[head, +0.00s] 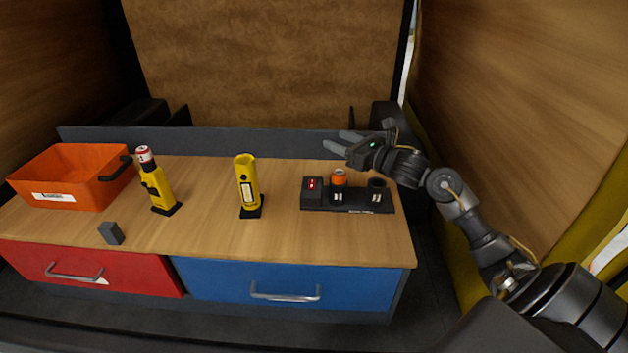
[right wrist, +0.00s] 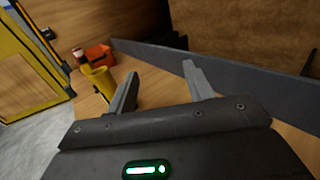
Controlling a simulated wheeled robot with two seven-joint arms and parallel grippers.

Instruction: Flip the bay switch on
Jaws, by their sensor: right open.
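A black dock (head: 345,208) stands at the right end of the wooden worktop. On its left is a dark box with a small red part (head: 311,184) on its front, which may be the bay switch; its position is too small to read. My right gripper (head: 337,141) is open and empty, above and behind the dock near the back ledge. In the right wrist view its two fingers (right wrist: 160,75) are apart with nothing between them. The switch cannot be made out in that view. My left gripper is not in view.
The dock holds an orange-topped cylinder (head: 338,178) and a dark cup (head: 376,186). Yellow holders stand left (head: 159,188) and middle (head: 248,185); the left one has a red-and-white top. An orange bin (head: 72,178) and small grey block (head: 111,233) are further left. A wooden wall (head: 520,90) rises right.

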